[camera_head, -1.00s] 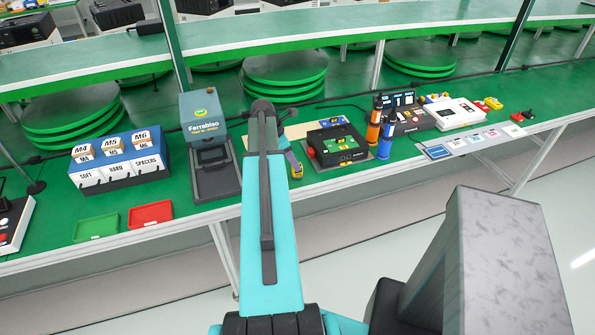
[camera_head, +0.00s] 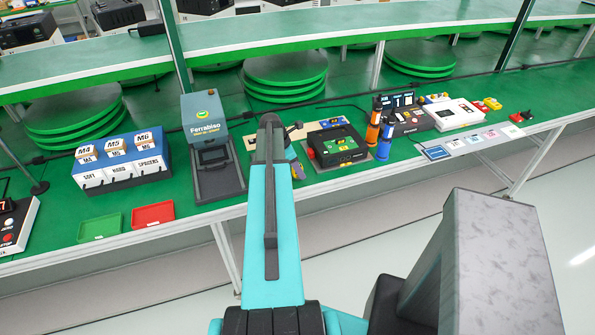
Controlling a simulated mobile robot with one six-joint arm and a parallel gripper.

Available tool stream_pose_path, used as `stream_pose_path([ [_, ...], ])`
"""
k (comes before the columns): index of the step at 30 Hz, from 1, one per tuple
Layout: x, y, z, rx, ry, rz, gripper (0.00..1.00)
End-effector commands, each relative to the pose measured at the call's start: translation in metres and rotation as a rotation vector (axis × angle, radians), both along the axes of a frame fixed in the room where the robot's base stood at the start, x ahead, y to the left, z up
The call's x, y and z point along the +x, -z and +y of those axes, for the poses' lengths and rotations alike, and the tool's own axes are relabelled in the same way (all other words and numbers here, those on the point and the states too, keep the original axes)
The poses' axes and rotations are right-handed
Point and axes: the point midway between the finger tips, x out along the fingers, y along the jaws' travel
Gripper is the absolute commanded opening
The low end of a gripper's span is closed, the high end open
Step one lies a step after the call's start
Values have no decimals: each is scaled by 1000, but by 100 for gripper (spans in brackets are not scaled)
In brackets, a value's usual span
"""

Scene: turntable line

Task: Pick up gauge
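I cannot pick out a gauge for sure. My teal arm reaches over the green bench, and its end hides part of the bench top. My gripper (camera_head: 298,170) shows only in small part, just right of the arm and left of the black and green fixture (camera_head: 337,146). A small yellow patch shows at it; I cannot tell whether this belongs to the gripper or to a thing there. Its fingers are too small and hidden to tell open from shut. A beige piece (camera_head: 296,130) shows partly behind the arm.
Left of the arm stand the Ferrabiso machine (camera_head: 207,125), a bin rack (camera_head: 120,162), a green tray (camera_head: 99,227) and a red tray (camera_head: 153,214). Right of the fixture stand an orange bottle (camera_head: 373,130) and a blue bottle (camera_head: 385,143). Flat cards (camera_head: 474,142) lie along the front edge.

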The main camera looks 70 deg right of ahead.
Motion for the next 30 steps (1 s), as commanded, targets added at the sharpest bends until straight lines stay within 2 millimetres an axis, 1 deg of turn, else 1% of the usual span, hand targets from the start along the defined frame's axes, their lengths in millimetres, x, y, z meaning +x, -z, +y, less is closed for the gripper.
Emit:
stream_pose_path([
  [14,0,0,0,0,0,0,47],
  [15,0,0,0,0,0,0,44],
  [17,0,0,0,0,0,0,33],
  [21,0,0,0,0,0,0,10],
  [23,0,0,0,0,0,0,0],
  [30,0,0,0,-1,0,-1,0],
])
